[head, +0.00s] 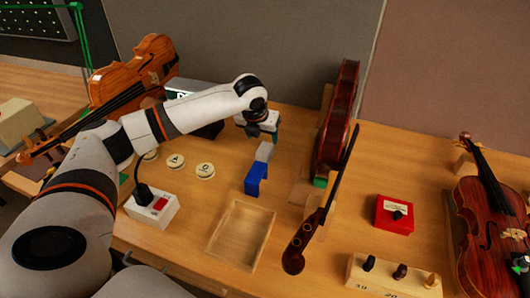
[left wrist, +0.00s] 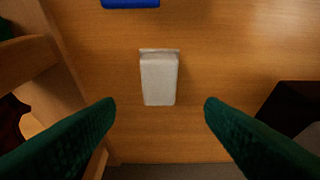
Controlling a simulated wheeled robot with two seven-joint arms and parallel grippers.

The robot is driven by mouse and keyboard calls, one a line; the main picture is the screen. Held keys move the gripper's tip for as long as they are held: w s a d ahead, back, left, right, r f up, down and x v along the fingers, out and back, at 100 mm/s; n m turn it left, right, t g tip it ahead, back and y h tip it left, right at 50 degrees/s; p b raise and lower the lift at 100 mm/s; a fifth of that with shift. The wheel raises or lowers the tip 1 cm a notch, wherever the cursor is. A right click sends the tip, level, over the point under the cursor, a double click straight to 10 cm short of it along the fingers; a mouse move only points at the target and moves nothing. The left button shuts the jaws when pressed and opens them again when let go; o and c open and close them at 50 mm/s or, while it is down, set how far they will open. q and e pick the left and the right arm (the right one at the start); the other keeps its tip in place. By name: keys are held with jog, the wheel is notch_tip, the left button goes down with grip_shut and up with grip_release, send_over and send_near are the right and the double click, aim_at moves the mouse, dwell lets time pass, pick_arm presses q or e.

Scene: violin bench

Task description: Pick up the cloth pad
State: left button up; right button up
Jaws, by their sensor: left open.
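The cloth pad, a small pale grey block (head: 264,152), stands on the bench just beyond a blue bracket. In the left wrist view the pad (left wrist: 159,78) lies centred, a little ahead of the fingertips. My left gripper (head: 262,133) is above and behind the pad in the head view. Its green fingers are spread wide, with the pad lined up with the gap between them (left wrist: 160,112). The fingers do not appear to touch it. My right gripper is not in view.
The blue bracket (head: 256,180) stands close in front of the pad. An upright violin (head: 335,120) in a wooden holder is to the right. A shallow wooden tray (head: 212,240), round labelled discs (head: 205,171) and a red box (head: 394,215) lie nearby. A dark block (left wrist: 295,105) is at the wrist view's right.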

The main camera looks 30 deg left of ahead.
aim_at(264, 149)
pick_arm(q)
jog(key=shift+x, duration=0.85)
jog(key=x, duration=0.2)
jog(key=s+p+x, duration=0.1)
jog(key=x, duration=0.1)
jog(key=shift+w+d+f, duration=0.1)
jog(key=shift+d+f, duration=0.05)
jog(key=shift+f, duration=0.1)
jog(key=shift+w+f, duration=0.3)
jog(key=shift+f, duration=0.25)
jog(key=shift+r, duration=0.1)
jog(key=c, duration=1)
